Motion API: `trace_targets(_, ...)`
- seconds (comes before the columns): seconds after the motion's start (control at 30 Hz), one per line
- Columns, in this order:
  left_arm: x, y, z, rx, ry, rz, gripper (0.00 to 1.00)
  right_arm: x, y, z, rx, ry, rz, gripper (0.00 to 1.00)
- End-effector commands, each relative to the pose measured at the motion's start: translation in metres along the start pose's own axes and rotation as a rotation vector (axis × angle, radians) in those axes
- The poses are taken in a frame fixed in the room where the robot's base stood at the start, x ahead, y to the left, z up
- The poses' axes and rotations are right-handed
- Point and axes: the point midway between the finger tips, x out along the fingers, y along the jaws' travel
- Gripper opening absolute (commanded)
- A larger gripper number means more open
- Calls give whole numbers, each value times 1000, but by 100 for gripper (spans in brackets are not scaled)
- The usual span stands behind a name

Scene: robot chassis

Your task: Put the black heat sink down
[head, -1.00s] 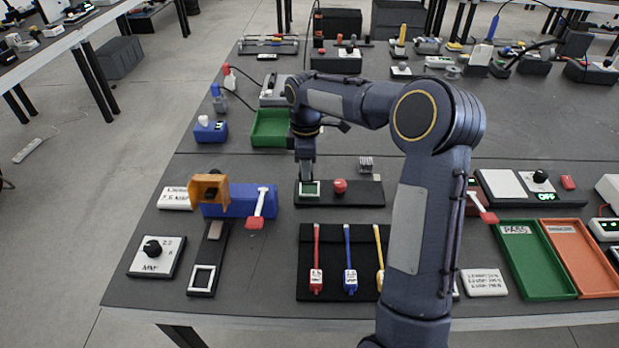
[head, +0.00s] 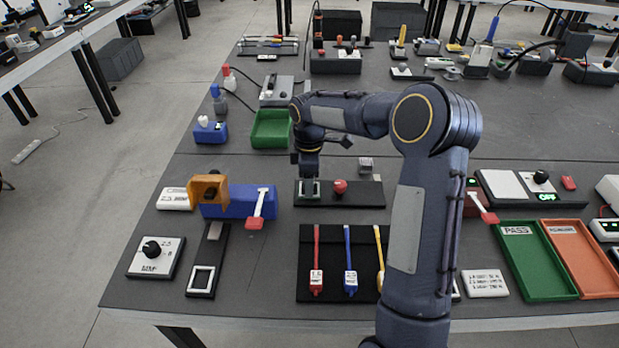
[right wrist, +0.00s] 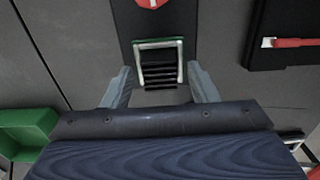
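The black finned heat sink (right wrist: 160,70) shows in the right wrist view, within a pale square frame with a green edge (right wrist: 158,43). My right gripper (right wrist: 163,88) has its two fingers spread, one to each side of the heat sink, with visible gaps. In the head view the right gripper (head: 309,192) is low over the green-edged frame at the left end of a black board (head: 350,201). The gripper hides most of the frame and the heat sink there. My left gripper is not in view.
A red button (head: 340,187) sits beside the frame on the board. A small grey finned block (head: 366,164) stands behind it. A green tray (head: 271,129) is at the back left. A black mat (head: 333,285) with several coloured tools lies in front.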

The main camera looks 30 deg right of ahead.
Motion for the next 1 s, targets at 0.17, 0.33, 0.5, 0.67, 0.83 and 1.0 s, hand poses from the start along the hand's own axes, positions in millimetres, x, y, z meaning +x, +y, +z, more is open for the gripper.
trace_targets(0.17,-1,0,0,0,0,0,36,-2,0,0,0,0,0,54)
trace_targets(0.33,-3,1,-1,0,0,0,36,-19,1,-1,1,2,4,54)
trace_targets(0.5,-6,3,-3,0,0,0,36,-56,1,-1,0,2,5,54)
trace_targets(0.67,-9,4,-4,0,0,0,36,-89,1,0,0,2,3,54)
trace_targets(0.83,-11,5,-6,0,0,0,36,-114,1,0,1,1,2,54)
trace_targets(1.0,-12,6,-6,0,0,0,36,-123,0,0,1,0,0,54)
